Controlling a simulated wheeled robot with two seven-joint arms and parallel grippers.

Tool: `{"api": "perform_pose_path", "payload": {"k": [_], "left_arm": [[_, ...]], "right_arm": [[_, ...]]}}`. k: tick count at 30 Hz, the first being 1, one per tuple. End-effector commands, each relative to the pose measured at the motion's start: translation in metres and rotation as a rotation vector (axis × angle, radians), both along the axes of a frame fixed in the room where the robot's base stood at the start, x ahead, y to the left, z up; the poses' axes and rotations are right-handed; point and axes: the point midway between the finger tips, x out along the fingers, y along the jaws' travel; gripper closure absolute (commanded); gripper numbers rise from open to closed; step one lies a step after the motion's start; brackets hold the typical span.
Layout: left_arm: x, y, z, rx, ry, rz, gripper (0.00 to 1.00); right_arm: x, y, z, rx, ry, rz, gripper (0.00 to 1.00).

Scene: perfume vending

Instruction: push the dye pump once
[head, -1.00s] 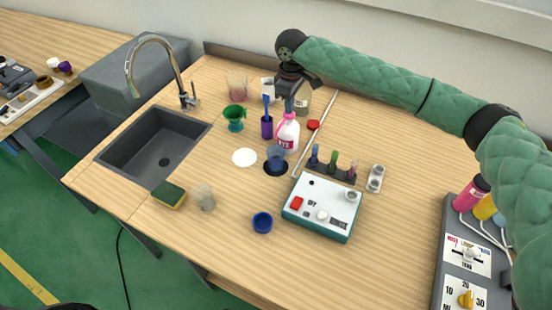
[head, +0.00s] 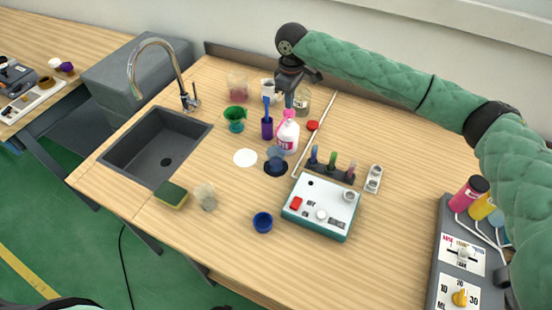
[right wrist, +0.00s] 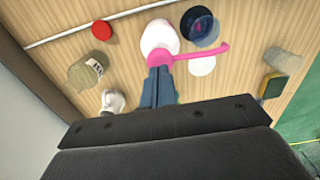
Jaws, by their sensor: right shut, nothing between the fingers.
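The dye pump is a white bottle (head: 287,137) with a pink pump head (head: 288,115), standing upright on the wooden worktop. In the right wrist view the white bottle (right wrist: 160,36) and the pink pump head with its long spout (right wrist: 195,52) show just beyond the fingertips. My right gripper (head: 289,100) points down over the pump head, shut with nothing between its fingers. In the right wrist view its fingers (right wrist: 158,88) overlap the pump head, so I cannot tell whether they touch it. My left gripper is out of view.
A thin white rod (head: 314,135), a glass jar (head: 303,104) and a tube rack (head: 333,172) are near.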

Motion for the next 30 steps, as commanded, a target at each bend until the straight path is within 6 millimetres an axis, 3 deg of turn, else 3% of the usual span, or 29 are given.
{"api": "perform_pose_path", "payload": {"k": [14, 30], "left_arm": [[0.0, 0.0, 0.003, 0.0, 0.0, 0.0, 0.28], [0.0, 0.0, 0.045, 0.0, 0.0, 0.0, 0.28]], "right_arm": [[0.0, 0.0, 0.003, 0.001, 0.0, 0.0, 1.0], [0.0, 0.0, 0.046, 0.0, 0.001, 0.0, 1.0]]}}
